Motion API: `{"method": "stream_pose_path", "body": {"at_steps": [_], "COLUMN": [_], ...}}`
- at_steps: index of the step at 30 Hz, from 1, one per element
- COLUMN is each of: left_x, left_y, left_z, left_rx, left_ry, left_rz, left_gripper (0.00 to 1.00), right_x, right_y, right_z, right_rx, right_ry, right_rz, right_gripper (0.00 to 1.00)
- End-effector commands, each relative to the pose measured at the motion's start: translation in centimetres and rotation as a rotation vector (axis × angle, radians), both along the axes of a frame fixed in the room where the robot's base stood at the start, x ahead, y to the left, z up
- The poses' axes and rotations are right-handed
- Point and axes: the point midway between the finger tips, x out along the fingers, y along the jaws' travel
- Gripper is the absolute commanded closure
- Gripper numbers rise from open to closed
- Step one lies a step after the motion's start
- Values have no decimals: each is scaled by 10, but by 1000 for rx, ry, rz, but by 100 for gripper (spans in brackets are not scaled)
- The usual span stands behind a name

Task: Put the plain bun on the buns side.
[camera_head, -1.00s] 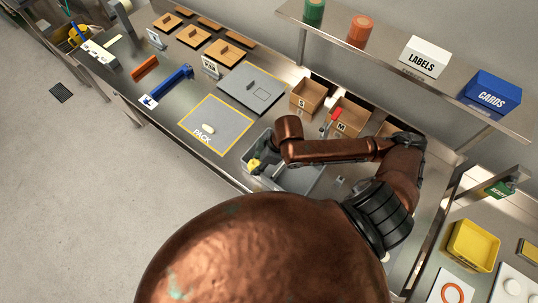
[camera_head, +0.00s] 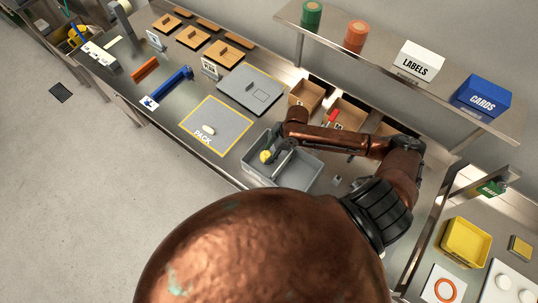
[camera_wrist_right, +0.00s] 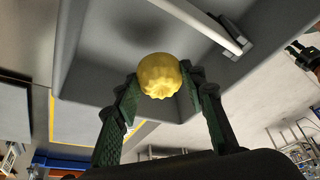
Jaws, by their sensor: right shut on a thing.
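My right gripper (camera_head: 275,152) is shut on a yellow, rounded bun (camera_head: 266,157) with a lobed edge. The bun also shows between the two green fingers in the right wrist view (camera_wrist_right: 159,76). It is held over the left part of a grey bin (camera_head: 313,169). A pale bar (camera_head: 283,162) crosses the bin and also shows in the right wrist view (camera_wrist_right: 205,20). I cannot tell which side is for buns, nor whether the bun touches the bin. A dark, clawed part, likely my left gripper (camera_wrist_right: 304,56), shows at the right wrist view's edge; its jaws are unclear.
Cardboard boxes (camera_head: 306,93) stand behind the bin. A shelf with LABELS (camera_head: 417,62) and CARDS (camera_head: 484,96) boxes overhangs the back right.

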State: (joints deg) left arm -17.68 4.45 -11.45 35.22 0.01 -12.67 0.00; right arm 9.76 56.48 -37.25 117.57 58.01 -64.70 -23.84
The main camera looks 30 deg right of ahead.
Motion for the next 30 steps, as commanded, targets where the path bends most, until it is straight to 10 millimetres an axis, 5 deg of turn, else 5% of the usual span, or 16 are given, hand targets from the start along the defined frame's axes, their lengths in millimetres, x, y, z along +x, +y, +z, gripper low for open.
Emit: {"method": "stream_pose_path", "body": {"at_steps": [13,24,25,30], "left_x": [16,15,14,13], "left_y": [0,2,2,2], "left_z": [12,11,11,11], "left_rx": [0,1,1,1], "left_ry": [-20,-18,-18,-16], "left_rz": [-4,-4,-4,-4], "left_gripper": [74,74,74,74], "right_x": [9,8,8,8], "right_y": [-8,-8,-8,-8], "right_z": [-41,-46,-46,-46], "right_rx": [0,0,0,0], "right_ry": [0,-1,-1,-1], "right_rz": [0,0,0,0], "right_gripper": [87,87,60,48]}}
